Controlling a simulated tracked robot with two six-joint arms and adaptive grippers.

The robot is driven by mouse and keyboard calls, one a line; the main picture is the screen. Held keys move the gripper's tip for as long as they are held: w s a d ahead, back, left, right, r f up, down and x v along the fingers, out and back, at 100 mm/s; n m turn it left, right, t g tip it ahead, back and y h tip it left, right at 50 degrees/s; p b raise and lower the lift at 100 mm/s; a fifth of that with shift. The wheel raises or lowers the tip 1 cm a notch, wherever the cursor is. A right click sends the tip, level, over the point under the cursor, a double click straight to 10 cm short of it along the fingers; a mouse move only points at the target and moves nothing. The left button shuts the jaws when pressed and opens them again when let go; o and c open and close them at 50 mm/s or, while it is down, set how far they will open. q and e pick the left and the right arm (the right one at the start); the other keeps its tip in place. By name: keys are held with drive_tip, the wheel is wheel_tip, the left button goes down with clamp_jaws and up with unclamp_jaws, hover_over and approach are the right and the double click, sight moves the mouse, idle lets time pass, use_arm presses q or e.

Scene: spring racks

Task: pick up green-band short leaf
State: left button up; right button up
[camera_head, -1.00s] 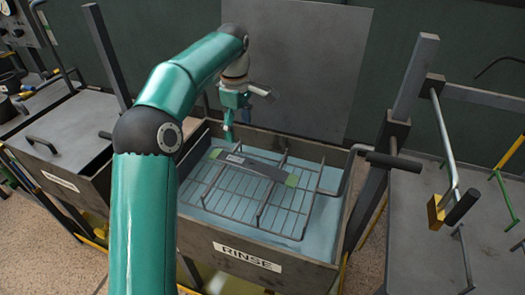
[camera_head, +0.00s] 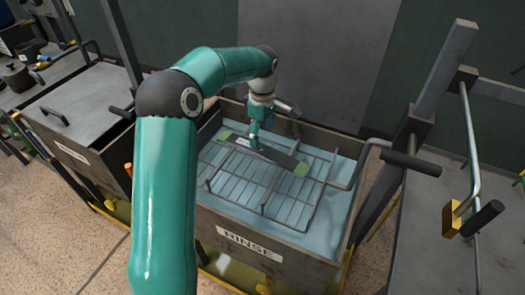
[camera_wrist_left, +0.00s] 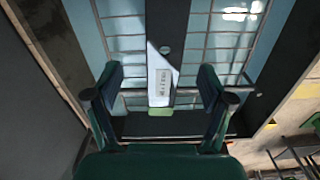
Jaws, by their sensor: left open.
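The green-band short leaf (camera_head: 281,158) is a dark flat bar with green ends. It lies across the wire rack (camera_head: 262,190) in the rinse tank (camera_head: 352,210). My left gripper (camera_head: 253,143) points down at the leaf's middle-left part in the head view and hides some of it. In the left wrist view the leaf (camera_wrist_left: 167,25) runs between the open fingers of my left gripper (camera_wrist_left: 160,82). Its white label and a green band show there, with gaps to both fingers. I cannot tell how far the fingertips are above it. My right gripper is out of view.
The tank walls stand around the rack. A dark post (camera_head: 425,115) and a grey bench stand to the right. A lidded tank (camera_head: 75,115) is at the left.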

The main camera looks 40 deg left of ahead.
sight(261, 149)
use_arm(q)
drive_tip(key=f, duration=0.3)
drive_tip(key=f+p, duration=0.1)
drive_tip(key=shift+s+f, duration=0.2)
drive_tip(key=shift+s, duration=0.1)
drive_tip(key=shift+f, duration=0.6)
drive_tip(key=c, duration=1.5)
drive_tip(key=shift+w+r, duration=0.1)
clamp_jaws()
